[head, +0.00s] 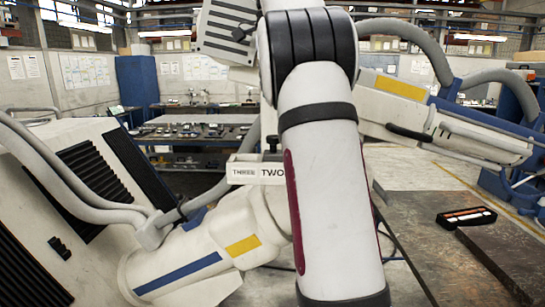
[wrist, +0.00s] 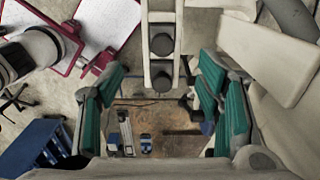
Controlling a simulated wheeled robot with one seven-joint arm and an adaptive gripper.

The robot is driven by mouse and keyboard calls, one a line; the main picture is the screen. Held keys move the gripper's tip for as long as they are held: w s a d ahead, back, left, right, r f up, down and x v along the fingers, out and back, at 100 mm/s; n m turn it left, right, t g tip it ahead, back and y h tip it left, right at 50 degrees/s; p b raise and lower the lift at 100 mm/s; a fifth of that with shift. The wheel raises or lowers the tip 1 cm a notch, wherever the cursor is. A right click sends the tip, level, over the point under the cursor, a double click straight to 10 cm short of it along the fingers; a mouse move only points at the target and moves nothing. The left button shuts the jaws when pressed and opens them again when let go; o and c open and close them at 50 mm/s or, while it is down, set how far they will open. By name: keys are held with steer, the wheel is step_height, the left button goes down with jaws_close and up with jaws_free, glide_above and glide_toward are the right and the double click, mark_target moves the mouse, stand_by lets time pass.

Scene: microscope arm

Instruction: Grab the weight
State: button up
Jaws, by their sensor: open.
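My gripper (wrist: 161,94) shows in the wrist view, open, with its green-padded fingers spread to left and right. A pale, ladder-like holder (wrist: 147,28) reaches down from the top middle to the gap between the fingers. It carries two dark round pieces, an upper one (wrist: 162,45) and a lower one (wrist: 162,81); these may be weights, but I cannot tell for sure. The lower one is nearly level with the fingers, and neither finger visibly touches it.
A large white machine with grey hoses (head: 205,240) fills the left and centre. Another white and blue machine arm (head: 450,130) stands at right. A dark case (head: 466,217) lies on the right-hand bench (head: 420,205). A pale panel (wrist: 270,45) is close to the right finger.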

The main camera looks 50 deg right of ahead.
steer(key=f+b, duration=0.1)
steer(key=w+f+b, duration=0.1)
steer(key=shift+b, duration=0.3)
steer(key=shift+s+f+b, duration=0.15)
steer(key=shift+f+b, duration=0.3)
steer(key=shift+b, duration=0.35)
steer(key=shift+s+f, duration=0.15)
steer(key=shift+f, duration=1.25)
steer(key=shift+s+f, duration=0.15)
steer(key=shift+f, duration=1.2)
steer(key=shift+s+d+f+p, duration=0.15)
steer(key=shift+f+p, duration=0.45)
steer(key=shift+f, duration=0.75)
steer(key=shift+w+d+f+p, duration=0.15)
steer(key=shift+f+p, duration=0.4)
steer(key=shift+f, duration=0.8)
steer(key=shift+s+r, duration=0.1)
jaws_close()
